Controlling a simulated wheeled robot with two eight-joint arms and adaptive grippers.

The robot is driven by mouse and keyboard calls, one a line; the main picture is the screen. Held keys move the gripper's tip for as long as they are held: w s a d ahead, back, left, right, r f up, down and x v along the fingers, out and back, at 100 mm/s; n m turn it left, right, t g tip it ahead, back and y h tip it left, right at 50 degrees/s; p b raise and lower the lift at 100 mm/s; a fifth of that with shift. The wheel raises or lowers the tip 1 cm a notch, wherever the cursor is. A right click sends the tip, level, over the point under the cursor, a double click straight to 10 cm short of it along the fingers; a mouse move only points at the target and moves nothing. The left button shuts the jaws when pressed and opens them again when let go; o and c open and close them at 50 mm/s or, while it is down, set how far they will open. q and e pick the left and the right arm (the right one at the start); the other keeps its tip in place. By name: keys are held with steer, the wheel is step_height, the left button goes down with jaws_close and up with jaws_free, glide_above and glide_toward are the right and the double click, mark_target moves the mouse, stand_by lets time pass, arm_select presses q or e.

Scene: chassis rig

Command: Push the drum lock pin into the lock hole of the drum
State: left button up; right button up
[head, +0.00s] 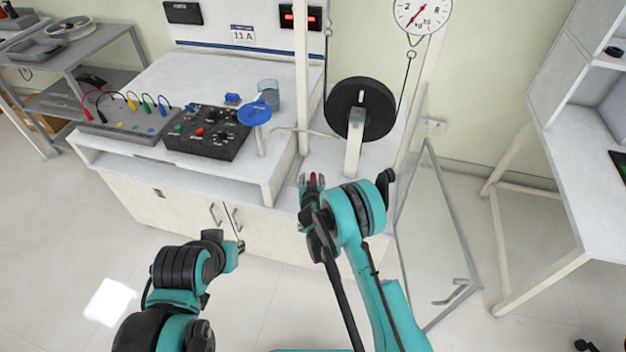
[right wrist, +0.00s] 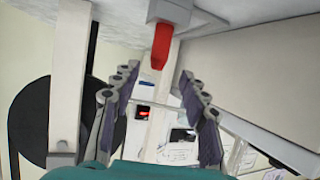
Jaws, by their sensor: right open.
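The drum (head: 362,107) is a black disc on a light post above the bench, and it shows at the left in the right wrist view (right wrist: 32,122). The red lock pin (right wrist: 162,45) sticks out of a grey block at the top of the right wrist view. A small red bit of it shows in the head view (head: 313,177). My right gripper (right wrist: 158,74) is open, with the red pin between and just beyond its fingertips. I cannot tell if they touch. The lock hole is not visible. My left gripper (head: 239,248) is low, away from the drum; its fingers are unclear.
A round dial scale (head: 422,14) hangs above the drum. A black control box (head: 207,132) and a blue-topped stand (head: 255,114) are on the bench left of the drum. White posts rise beside the drum. A white desk (head: 590,150) stands at the right.

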mark_target(313, 176)
steer(key=b+x, duration=0.1)
steer(key=x, duration=0.1)
steer(key=b+x, duration=0.1)
steer(key=x, duration=0.1)
steer(key=shift+s+d+f, duration=0.15)
steer(key=shift+d+f, duration=0.05)
steer(key=shift+f, duration=0.2)
steer(key=shift+w, duration=0.45)
jaws_close()
steer(key=shift+r, duration=0.15)
